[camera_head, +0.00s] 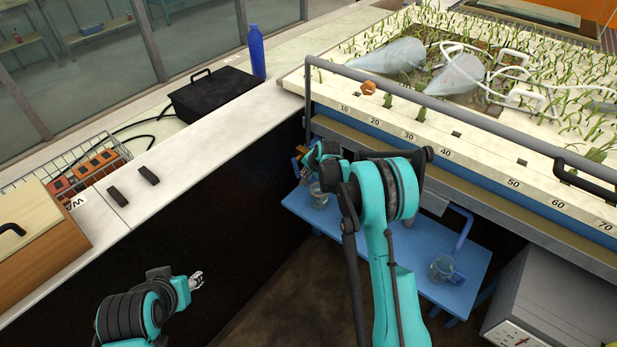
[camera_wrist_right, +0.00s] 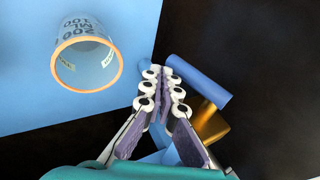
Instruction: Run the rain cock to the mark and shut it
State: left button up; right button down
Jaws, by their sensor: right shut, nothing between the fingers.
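My right gripper (camera_wrist_right: 165,76) is shut with nothing between its fingers. Its fingertips are beside a blue bar (camera_wrist_right: 201,80) on a brass body (camera_wrist_right: 211,121), which looks like the rain cock; I cannot tell whether they touch. In the head view the cock is mostly hidden by my right wrist, with a bit of brass (camera_head: 301,150) showing. A clear measuring beaker (camera_wrist_right: 88,62) marked 200 ML and 100 is left of the fingers; it also shows in the head view (camera_head: 319,197). Its water level cannot be made out. My left gripper (camera_head: 197,280) hangs low at the left, its fingers too small to judge.
The blue shelf (camera_head: 400,262) carries a second beaker (camera_head: 442,267) at its right. A grey rail (camera_head: 440,105) runs along the numbered planted bed above. A blue bottle (camera_head: 256,52) and black box (camera_head: 212,93) stand on the left counter. A grey dial scale (camera_head: 545,300) is lower right.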

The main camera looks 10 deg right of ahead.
jog(key=shift+w+a+f, duration=0.2)
jog(key=shift+w+f, duration=0.05)
jog(key=shift+f, duration=0.1)
dwell(0.3)
jog(key=shift+r, duration=0.1)
dwell(0.4)
